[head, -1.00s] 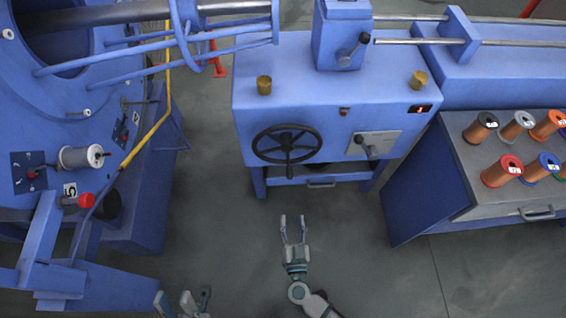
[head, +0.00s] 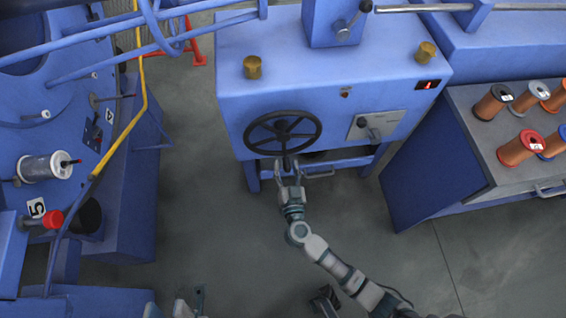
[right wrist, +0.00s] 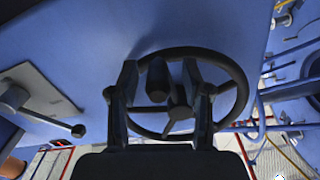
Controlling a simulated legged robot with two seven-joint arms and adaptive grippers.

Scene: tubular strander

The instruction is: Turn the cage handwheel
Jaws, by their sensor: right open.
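The black cage handwheel (head: 251,142) is on the front of the blue cabinet, and its rim and spokes also show in the right wrist view (right wrist: 234,77). Its crank handle (right wrist: 157,82) points out at me from the wheel's lower side. My right gripper (head: 288,168) is open just below the wheel. In the right wrist view, its fingers (right wrist: 160,72) stand on either side of the handle, with gaps visible. I cannot tell how deep the handle lies between them. My left gripper (head: 175,307) is cut off at the bottom edge, far from the wheel, its opening unclear.
A lever on a grey plate (head: 392,120) sits right of the wheel. A cabinet with several spools (head: 425,185) stands at right. The blue cage machine (head: 130,210) with a yellow bar fills the left. The floor between is clear.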

